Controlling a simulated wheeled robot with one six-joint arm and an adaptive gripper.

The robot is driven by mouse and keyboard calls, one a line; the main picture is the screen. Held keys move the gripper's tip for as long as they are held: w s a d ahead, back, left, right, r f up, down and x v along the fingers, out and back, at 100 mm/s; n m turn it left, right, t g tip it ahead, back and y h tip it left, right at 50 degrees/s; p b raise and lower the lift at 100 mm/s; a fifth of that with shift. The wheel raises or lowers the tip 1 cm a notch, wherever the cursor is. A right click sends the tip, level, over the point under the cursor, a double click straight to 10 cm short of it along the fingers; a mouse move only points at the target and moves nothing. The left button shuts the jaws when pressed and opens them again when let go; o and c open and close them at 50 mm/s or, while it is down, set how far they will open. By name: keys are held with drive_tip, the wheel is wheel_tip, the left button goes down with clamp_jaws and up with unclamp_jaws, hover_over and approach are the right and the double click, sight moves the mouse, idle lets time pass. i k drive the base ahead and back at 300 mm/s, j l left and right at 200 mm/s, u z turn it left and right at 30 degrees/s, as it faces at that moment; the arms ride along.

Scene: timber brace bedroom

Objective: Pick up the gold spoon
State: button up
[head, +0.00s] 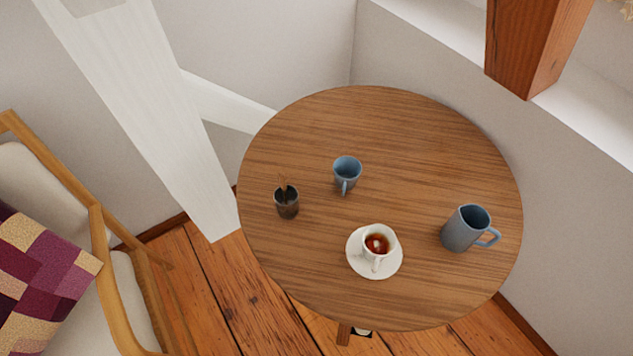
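A thin gold-brown handle (282,184), which looks like the gold spoon, sticks up out of a small dark cup (288,209) at the left of the round wooden table (420,130). It leans slightly toward the far side of the cup. Its lower part is hidden inside the cup. My gripper is not in view.
A small blue cup (347,171) stands right of the dark cup. A white teacup (381,252) of reddish drink sits on a saucer (362,266) near the front; a blue-grey mug (465,232) stands right. A white timber brace (150,110) and chair (101,235) are left.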

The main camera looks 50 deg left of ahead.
sight(282, 181)
drive_tip(key=u, duration=1.45)
